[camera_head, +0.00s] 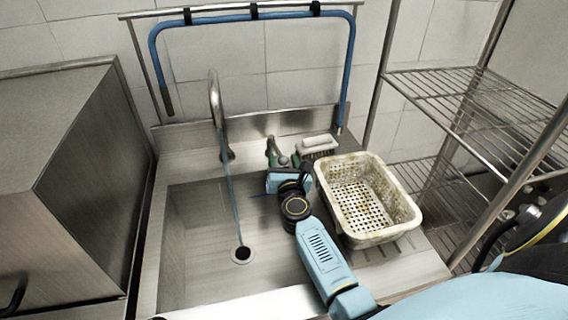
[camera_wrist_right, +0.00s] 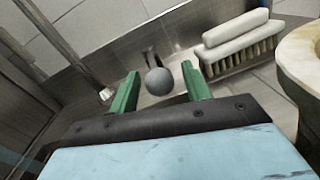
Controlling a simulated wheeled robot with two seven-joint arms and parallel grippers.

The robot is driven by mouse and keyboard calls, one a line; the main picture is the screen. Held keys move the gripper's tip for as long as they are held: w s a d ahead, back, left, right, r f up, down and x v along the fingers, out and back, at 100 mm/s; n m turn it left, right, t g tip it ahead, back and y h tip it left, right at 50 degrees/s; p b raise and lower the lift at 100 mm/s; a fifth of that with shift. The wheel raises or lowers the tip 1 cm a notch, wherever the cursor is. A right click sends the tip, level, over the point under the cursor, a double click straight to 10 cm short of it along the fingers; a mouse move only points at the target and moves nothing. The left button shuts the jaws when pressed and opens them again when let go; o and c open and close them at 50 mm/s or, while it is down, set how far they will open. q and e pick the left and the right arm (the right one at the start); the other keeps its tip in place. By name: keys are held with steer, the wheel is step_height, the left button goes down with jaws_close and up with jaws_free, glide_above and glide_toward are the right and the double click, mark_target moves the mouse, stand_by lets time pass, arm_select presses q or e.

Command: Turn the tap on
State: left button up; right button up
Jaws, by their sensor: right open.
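The tap's curved metal spout (camera_head: 215,98) rises at the back of the steel sink (camera_head: 200,215). A thin bluish stream (camera_head: 231,195) runs from the spout down to the drain (camera_head: 241,254). A grey ball-shaped knob (camera_wrist_right: 159,82), apparently the tap's handle, stands at the sink's back edge; it also shows small in the head view (camera_head: 284,161). My right gripper (camera_head: 285,156) is open, its green fingers on either side of the knob in the wrist view (camera_wrist_right: 159,74). Whether a finger touches the knob I cannot tell. My left gripper is not in view.
A white brush (camera_head: 318,148) lies behind the right gripper. A perforated off-white basket (camera_head: 385,234) stands close to the right of my arm. A blue hose (camera_head: 250,15) hangs on the back rail. A wire shelf (camera_head: 470,105) stands at right, a steel cabinet (camera_head: 95,190) at left.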

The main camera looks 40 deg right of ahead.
steer(key=v, duration=1.3)
steer(key=shift+s, duration=0.2)
steer(key=shift+a, duration=0.1)
